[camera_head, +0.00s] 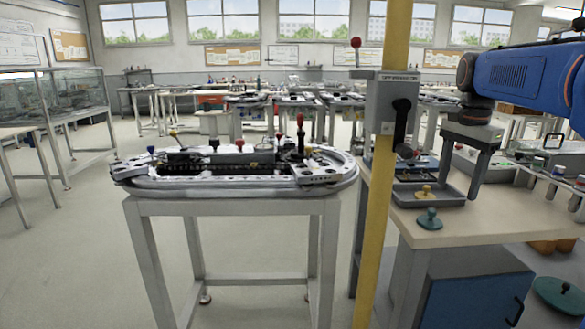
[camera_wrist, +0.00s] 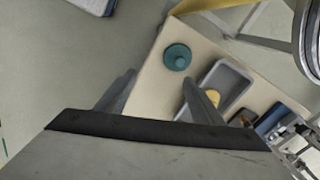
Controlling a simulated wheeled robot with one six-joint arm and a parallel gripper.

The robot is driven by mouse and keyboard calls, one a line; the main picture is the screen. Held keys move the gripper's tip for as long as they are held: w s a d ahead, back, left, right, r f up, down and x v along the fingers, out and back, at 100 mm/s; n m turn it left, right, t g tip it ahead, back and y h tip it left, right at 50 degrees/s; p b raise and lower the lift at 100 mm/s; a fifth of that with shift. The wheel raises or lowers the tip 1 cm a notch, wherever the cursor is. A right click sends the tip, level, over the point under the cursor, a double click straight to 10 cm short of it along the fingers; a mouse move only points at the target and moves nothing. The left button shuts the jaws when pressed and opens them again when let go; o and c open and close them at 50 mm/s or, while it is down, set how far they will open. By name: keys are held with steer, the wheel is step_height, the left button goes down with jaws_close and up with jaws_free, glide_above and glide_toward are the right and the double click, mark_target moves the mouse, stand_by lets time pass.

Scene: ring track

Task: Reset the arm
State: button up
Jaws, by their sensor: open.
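My gripper (camera_head: 465,168) hangs at the right in the head view, fingers pointing down above the wooden-topped bench (camera_head: 500,212). Its two fingers stand apart with nothing between them. In the wrist view my gripper (camera_wrist: 160,95) is also open, its fingers spread over the bench top. My blue arm reaches in from the right edge. A teal knobbed piece (camera_head: 429,219) sits on the bench below and left of the gripper; it also shows in the wrist view (camera_wrist: 177,57). A yellow knobbed piece (camera_head: 424,192) lies in a grey tray (camera_head: 452,200) behind it.
A yellow post (camera_head: 381,170) stands just left of the bench, beside a grey box with a black lever (camera_head: 401,120). A ring track (camera_head: 240,180) on a white stand is to the left. Bottles and a rack line the bench's right. Open floor lies at far left.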

steer(key=s+a+f+n+t, duration=0.1)
steer(key=s+a+f+n, duration=0.3)
steer(key=s+f, duration=0.3)
steer(key=s+a+f+n+t, duration=0.1)
steer(key=s+a+f+n, duration=0.2)
steer(key=s, duration=0.7)
steer(key=s+a+f+n+t, duration=0.2)
steer(key=s+a+f+n, duration=0.2)
steer(key=s+f, duration=0.5)
step_height(320, 180, down, 2)
steer(key=n, duration=0.2)
steer(key=shift+s+a+n, duration=0.15)
steer(key=shift+a+n, duration=0.15)
steer(key=shift+a, duration=0.05)
